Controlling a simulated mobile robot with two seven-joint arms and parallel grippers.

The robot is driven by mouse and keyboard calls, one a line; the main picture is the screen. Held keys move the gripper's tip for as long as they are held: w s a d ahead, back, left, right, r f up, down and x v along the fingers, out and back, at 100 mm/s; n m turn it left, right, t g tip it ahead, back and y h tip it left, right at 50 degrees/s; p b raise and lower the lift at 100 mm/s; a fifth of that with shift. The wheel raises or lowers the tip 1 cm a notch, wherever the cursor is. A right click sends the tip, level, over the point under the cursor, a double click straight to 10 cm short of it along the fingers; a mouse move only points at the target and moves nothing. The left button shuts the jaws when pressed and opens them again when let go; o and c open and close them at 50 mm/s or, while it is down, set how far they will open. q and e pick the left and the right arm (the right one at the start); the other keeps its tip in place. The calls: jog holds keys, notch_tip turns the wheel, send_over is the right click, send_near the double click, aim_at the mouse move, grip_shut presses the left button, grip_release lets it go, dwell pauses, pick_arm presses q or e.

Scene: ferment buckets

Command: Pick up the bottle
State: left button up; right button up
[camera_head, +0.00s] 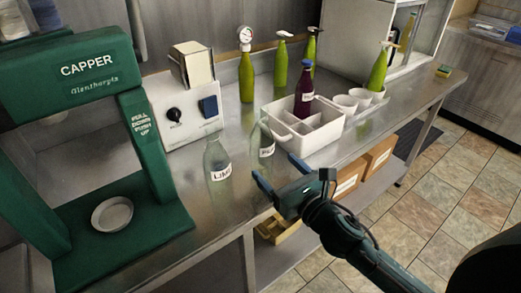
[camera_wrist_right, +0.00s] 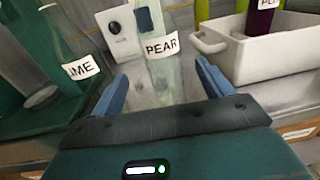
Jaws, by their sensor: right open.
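A clear glass bottle labelled PEAR stands upright on the steel counter (camera_head: 205,245), left of the white carrier; it shows in the head view (camera_head: 262,143) and in the right wrist view (camera_wrist_right: 165,75). A second clear bottle, labelled LIME (camera_head: 217,167), stands to its left; it also shows at the left of the wrist view (camera_wrist_right: 72,70). My right gripper (camera_head: 278,176) is open and empty at the counter's front edge. In the wrist view its blue fingers are spread, with the PEAR bottle beyond and between them. My left gripper is not in view.
A white divided carrier (camera_head: 312,137) holds a dark purple bottle (camera_head: 304,92). A green capper (camera_head: 95,75) stands at the left. White cups (camera_head: 346,104) and several green bottles (camera_head: 279,70) stand behind and right. Cardboard boxes (camera_head: 378,157) sit on the lower shelf.

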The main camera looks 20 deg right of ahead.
aim_at(258, 148)
jog(key=p+x, duration=0.1)
jog(key=x, duration=0.8)
jog(key=shift+w+f, duration=0.1)
jog(key=shift+w, duration=0.15)
jog(key=c, duration=1.2)
